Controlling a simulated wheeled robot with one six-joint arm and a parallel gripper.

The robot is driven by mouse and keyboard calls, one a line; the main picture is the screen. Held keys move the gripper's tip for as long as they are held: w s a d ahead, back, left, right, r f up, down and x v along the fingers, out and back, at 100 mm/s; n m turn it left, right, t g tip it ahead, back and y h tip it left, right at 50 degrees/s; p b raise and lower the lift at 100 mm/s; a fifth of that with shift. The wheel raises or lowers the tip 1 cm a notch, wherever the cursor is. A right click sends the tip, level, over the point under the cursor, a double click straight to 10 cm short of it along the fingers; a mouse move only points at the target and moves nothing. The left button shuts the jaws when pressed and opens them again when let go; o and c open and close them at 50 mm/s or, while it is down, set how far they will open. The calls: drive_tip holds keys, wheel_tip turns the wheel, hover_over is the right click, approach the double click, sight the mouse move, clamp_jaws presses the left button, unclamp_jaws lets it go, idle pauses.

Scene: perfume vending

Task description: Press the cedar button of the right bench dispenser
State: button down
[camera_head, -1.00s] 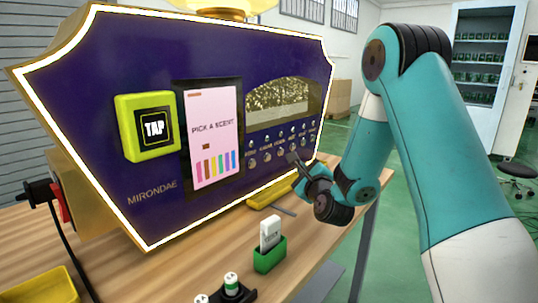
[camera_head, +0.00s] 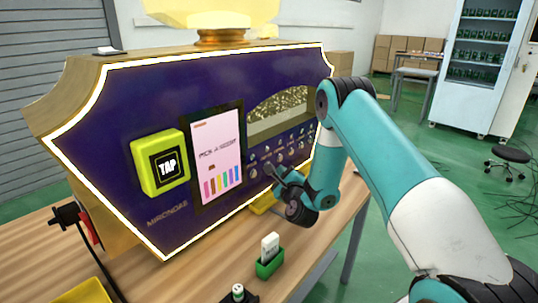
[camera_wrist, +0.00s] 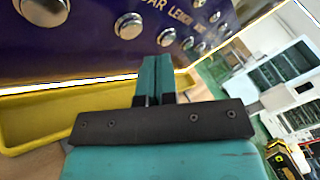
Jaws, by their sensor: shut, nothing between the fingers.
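The right bench dispenser (camera_head: 120,120) is a dark purple panel with a glowing white edge and a row of round silver buttons. In the wrist view the label ending in "DAR" is partly cut off. The button below it, which appears to be cedar (camera_wrist: 128,25), lies up and left of my fingertips. The lemon button (camera_wrist: 166,37) is to its right. My gripper (camera_wrist: 154,68) is shut and empty, pointing at the panel just below these buttons. In the head view my gripper (camera_head: 272,174) hides part of the button row; contact cannot be told.
A yellow tray (camera_wrist: 30,122) lies under the buttons. A green holder with a white item (camera_head: 269,265) stands on the wooden bench (camera_head: 215,268), in front of the dispenser. A yellow TAP reader (camera_head: 160,162) and a screen (camera_head: 216,150) sit left of the buttons.

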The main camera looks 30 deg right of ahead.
drive_tip(key=shift+w+a+p, duration=0.3)
drive_tip(key=shift+w+p, duration=0.3)
drive_tip(key=shift+p, duration=0.6)
drive_tip(key=shift+w+a+p, duration=0.1)
drive_tip(key=shift+w+p, duration=0.2)
drive_tip(key=shift+p, duration=0.7)
idle(0.6)
idle(0.4)
drive_tip(key=shift+w+a+p, duration=0.15)
drive_tip(key=shift+w+p, duration=0.35)
drive_tip(key=shift+p, duration=0.65)
idle(0.7)
drive_tip(key=shift+s+f+b, duration=0.2)
drive_tip(key=shift+s+b, duration=0.1)
drive_tip(key=shift+b, duration=1.25)
drive_tip(key=shift+s+d+b, duration=0.2)
drive_tip(key=shift+s+b, duration=0.15)
drive_tip(key=shift+b, duration=0.6)
drive_tip(key=shift+s+r, duration=0.15)
drive_tip(key=shift+s, duration=0.05)
